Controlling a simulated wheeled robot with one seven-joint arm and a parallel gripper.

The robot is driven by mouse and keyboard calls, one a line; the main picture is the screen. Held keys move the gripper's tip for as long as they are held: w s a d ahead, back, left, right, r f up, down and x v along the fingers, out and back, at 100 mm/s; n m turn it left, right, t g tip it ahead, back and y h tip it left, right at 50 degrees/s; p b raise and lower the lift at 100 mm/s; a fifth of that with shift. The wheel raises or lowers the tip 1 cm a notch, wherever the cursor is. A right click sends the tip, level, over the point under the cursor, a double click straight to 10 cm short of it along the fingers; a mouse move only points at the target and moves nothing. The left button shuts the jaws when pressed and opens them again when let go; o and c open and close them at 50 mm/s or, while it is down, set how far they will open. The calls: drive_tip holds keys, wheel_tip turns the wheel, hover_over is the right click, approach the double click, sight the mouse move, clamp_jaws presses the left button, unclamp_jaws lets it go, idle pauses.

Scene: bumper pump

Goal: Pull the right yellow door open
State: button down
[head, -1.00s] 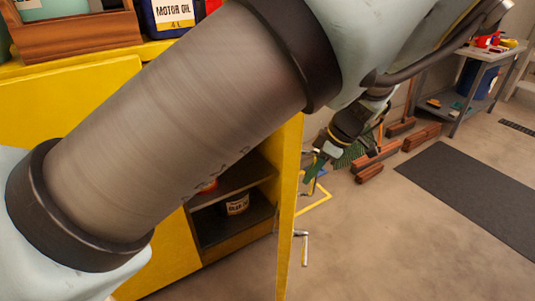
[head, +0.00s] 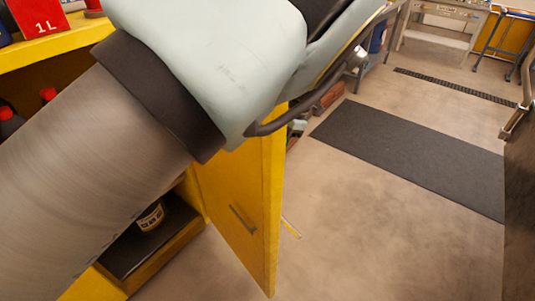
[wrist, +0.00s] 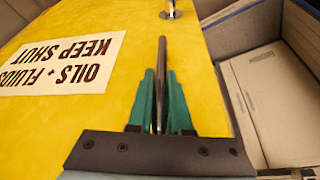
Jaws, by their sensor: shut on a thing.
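The right yellow door (head: 237,190) stands open in the head view, its near face turned towards the camera and its hinge side at the cabinet. In the wrist view the door (wrist: 105,110) fills the left and middle, with an upside-down "OILS + FLUIDS KEEP SHUT" sign (wrist: 63,65). My gripper (wrist: 161,75) has green fingers shut on the thin metal door handle (wrist: 162,48), which runs between them. In the head view my arm and the door hide the gripper.
The yellow cabinet's dark shelf (head: 170,235) holds a small labelled can (head: 151,216). Red-capped bottles (head: 10,120) show at the left. A dark mat (head: 415,155) lies on open concrete floor at the right. A brown surface (head: 518,200) stands at the far right edge.

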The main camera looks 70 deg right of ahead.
drive_tip(key=shift+s, duration=0.1)
drive_tip(key=c, duration=0.8)
unclamp_jaws()
drive_tip(key=shift+c, duration=0.2)
drive_tip(key=b+v, duration=0.2)
drive_tip(key=v, duration=0.8)
drive_tip(key=shift+r+b, duration=0.3)
drive_tip(key=shift+r, duration=0.1)
